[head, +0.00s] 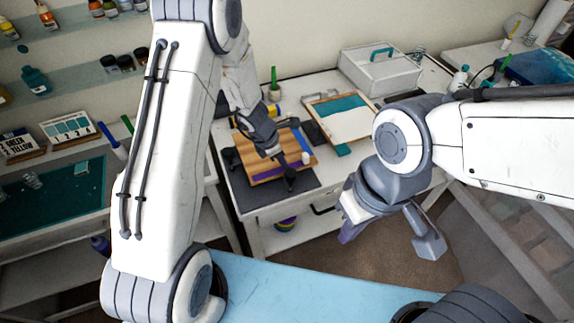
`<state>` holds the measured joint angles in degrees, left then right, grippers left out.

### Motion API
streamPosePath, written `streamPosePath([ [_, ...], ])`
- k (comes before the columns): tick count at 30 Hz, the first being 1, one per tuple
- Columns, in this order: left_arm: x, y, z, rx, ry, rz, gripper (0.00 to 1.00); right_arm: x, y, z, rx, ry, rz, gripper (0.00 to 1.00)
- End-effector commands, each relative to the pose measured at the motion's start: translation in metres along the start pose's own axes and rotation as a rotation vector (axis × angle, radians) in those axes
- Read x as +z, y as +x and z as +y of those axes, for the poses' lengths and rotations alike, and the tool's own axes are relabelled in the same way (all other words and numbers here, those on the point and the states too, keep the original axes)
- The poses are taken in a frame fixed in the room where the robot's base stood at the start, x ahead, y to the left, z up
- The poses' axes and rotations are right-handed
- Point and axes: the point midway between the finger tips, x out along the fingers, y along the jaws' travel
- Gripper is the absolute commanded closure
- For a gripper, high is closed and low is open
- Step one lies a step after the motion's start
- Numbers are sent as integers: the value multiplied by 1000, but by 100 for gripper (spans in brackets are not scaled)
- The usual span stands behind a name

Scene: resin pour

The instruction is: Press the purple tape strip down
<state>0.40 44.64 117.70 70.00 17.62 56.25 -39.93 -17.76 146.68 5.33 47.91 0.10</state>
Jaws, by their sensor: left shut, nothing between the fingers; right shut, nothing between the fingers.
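A wooden board (255,158) lies on the dark mat of the middle table. The purple tape strip (267,173) runs along the board's near edge. My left gripper (289,180) is shut and empty. It reaches down over the board, with its tip by the right part of the strip. I cannot tell whether the tip touches it. My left gripper and wrist hide part of the board. My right gripper (348,233) is shut and empty, out in front of the table and well away from the strip.
The dark mat (302,192) borders the board. A small white cylinder (305,158) and a blue strip (300,139) are at the board's right side. A framed panel (345,125) and a white box (380,75) stand behind. A green mat (50,205) covers the left table.

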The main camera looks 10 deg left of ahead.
Motion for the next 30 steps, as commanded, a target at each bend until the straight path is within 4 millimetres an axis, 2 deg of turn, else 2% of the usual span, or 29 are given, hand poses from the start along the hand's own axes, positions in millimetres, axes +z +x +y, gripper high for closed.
streamPosePath([
  [19, 24, 7, -2, -4, 3, -1, 100, -1, -15, -1, 0, 0, 0, 100],
  [30, 25, 5, 0, -1, 0, -1, 100, -1, -17, -1, 0, 0, 0, 100],
])
